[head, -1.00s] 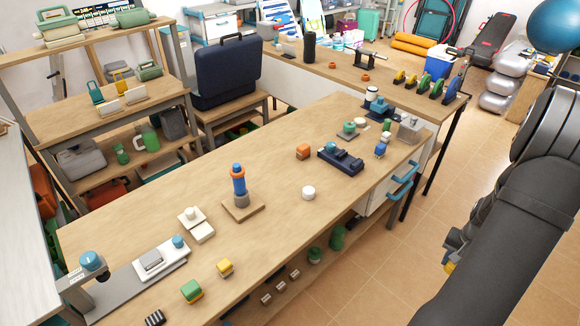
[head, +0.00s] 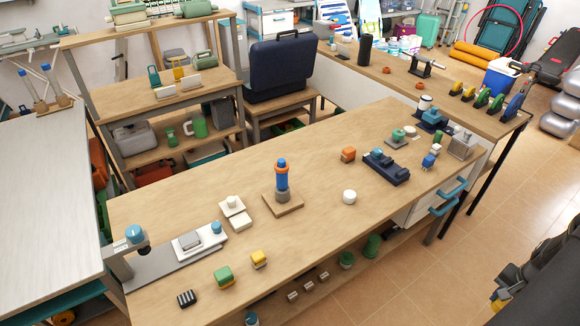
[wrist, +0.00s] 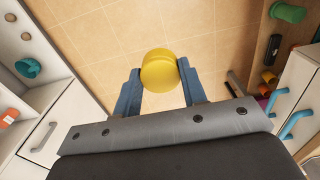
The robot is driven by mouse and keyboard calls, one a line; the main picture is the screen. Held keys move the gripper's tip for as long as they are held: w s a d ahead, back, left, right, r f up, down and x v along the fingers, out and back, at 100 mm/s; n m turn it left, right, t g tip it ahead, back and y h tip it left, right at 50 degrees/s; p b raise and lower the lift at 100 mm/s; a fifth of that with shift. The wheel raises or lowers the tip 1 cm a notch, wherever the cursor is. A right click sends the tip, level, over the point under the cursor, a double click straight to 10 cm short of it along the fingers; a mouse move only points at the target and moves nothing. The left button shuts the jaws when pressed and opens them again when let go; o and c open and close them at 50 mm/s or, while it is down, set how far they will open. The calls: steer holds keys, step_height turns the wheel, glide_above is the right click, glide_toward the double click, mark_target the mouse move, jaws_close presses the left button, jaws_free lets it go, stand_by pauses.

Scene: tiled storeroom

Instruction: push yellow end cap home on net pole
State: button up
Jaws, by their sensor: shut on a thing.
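The yellow end cap (wrist: 159,71) is round and sits between the two blue fingers of my gripper (wrist: 158,83) in the wrist view, above the tiled floor. My gripper is shut on it. In the head view the cap is a small yellow patch (head: 497,304) at the right edge, mostly hidden by my dark gripper. I cannot tell for sure which thing is the net pole. Two thin poles (head: 47,82) stand in a wooden block at the far left.
Tiled floor lies open beyond.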

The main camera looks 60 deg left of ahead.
stand_by(0.3)
steer(key=a+r+n, duration=0.2)
steer(key=a+r, duration=0.2)
steer(key=a, duration=0.9)
steer(key=a+r+n, duration=0.3)
steer(key=a+r, duration=0.1)
steer(key=a, duration=0.9)
steer(key=a+r+n, duration=0.2)
steer(key=a+r, duration=0.2)
steer(key=a, duration=0.9)
steer(key=s+a+r+n, duration=0.2)
steer(key=s+a+r, duration=0.2)
steer(key=s+a, duration=0.4)
steer(key=s+a+r+n, duration=0.2)
steer(key=s+a+r, duration=0.3)
steer(key=s+a, duration=0.4)
steer(key=s+a+r+n, duration=0.2)
steer(key=s+a+r, duration=0.3)
steer(key=s+a, duration=0.4)
steer(key=shift+s+n, duration=0.4)
steer(key=shift+s, duration=0.5)
steer(key=shift+d, duration=0.1)
steer(key=shift+f, duration=0.15)
glide_above(282, 161)
steer(key=shift+f, duration=2.8)
